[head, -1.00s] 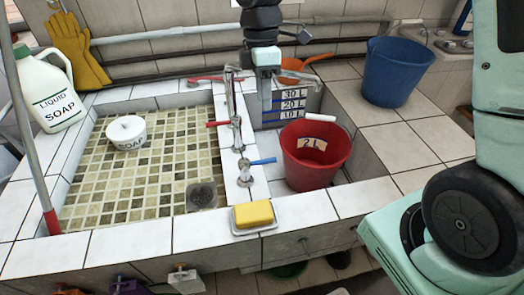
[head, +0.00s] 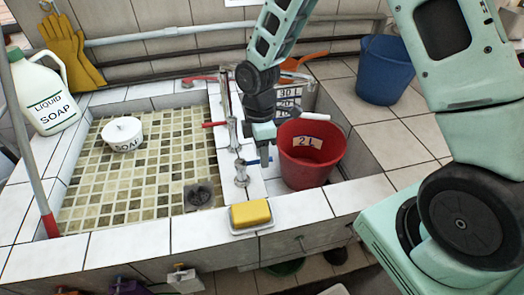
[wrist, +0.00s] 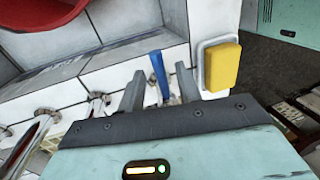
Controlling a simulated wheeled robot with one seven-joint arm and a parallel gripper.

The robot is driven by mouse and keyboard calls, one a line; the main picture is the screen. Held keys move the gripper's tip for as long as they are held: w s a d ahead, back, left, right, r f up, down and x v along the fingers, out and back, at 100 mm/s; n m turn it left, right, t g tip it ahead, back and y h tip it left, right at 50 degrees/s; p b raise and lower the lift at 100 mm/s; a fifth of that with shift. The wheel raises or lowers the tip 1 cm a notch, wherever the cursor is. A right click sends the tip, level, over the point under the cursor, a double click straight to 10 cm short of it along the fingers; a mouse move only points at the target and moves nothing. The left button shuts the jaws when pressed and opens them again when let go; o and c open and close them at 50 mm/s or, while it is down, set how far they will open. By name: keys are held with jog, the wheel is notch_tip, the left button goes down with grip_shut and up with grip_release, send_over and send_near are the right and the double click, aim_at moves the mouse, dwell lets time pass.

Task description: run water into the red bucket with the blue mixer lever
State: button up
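The red bucket (head: 318,172), labelled 2 L, stands upright in the right-hand basin; its rim also shows in the wrist view (wrist: 40,18). No water stream is visible. The blue mixer lever (head: 251,162) sits on a chrome fitting (head: 241,174) on the ledge between the basins, pointing right toward the bucket. My gripper (head: 265,155) is at the lever, left of the bucket, pointing down. In the wrist view my gripper (wrist: 160,72) is open, and the blue lever (wrist: 158,68) lies between its two fingers with gaps on both sides. Contact cannot be seen.
A red lever (head: 214,125) and chrome tap stand behind on the same ledge. A yellow sponge in a dish (head: 250,213) lies in front of the lever. A blue bucket (head: 383,72) stands back right. The left basin holds a white soap pot (head: 122,134).

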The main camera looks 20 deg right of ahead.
jog(key=shift+c, duration=0.2)
grip_shut()
jog(key=shift+s+a+m, duration=0.15)
jog(key=shift+s+m, duration=0.35)
jog(key=shift+m, duration=0.6)
jog(key=shift+o, duration=0.2)
grip_release()
jog(key=w+d+r, duration=0.1)
jog(key=w+r, duration=0.2)
jog(key=r, duration=1.4)
jog(key=shift+d+b, duration=0.15)
jog(key=shift+b, duration=0.15)
